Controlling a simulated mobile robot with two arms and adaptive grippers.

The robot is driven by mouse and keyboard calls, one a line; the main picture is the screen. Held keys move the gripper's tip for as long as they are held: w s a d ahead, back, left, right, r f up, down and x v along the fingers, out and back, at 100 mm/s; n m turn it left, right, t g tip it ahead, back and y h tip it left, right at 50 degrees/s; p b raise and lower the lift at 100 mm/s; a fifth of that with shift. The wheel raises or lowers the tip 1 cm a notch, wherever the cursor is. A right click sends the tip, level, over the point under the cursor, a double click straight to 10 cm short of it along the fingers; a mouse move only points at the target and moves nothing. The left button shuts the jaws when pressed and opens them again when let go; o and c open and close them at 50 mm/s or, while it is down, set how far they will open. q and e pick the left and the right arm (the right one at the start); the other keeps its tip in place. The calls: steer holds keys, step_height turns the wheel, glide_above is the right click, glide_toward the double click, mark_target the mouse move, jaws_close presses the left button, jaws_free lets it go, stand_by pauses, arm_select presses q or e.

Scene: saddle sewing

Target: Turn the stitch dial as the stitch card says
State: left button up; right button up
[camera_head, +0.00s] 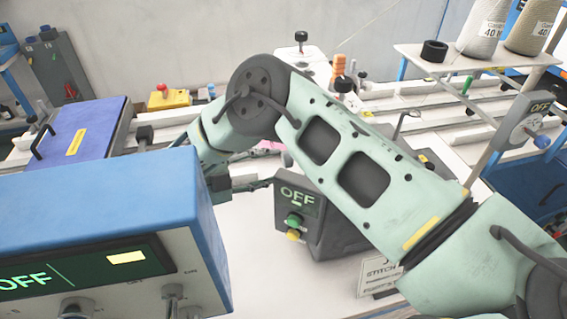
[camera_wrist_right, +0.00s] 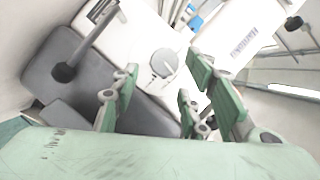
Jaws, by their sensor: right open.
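In the right wrist view a round grey dial (camera_wrist_right: 164,63) with a small dark mark sits on a white surface, just beyond my fingertips. I take it for the stitch dial; its setting is too small to read. My right gripper (camera_wrist_right: 160,95) is open with nothing between its green-padded fingers. In the head view my right gripper (camera_head: 245,184) is partly hidden by my right arm, and I cannot make out the dial there. My left gripper is not in view.
A blue-topped box (camera_head: 95,225) with an OFF display fills the front left. A grey control box (camera_head: 322,228) with OFF and green and yellow buttons stands close to my gripper. A shelf (camera_head: 470,62) with thread cones is at right. White table (camera_head: 250,265) is bare between the boxes.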

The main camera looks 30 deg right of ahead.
mark_target(283, 163)
steer(key=p+x, duration=0.1)
steer(key=x, duration=0.3)
steer(key=shift+d+r+p, duration=0.1)
steer(key=shift+d+p, duration=0.15)
steer(key=shift+p, duration=0.05)
steer(key=shift+d+f, duration=0.25)
steer(key=shift+d, duration=0.3)
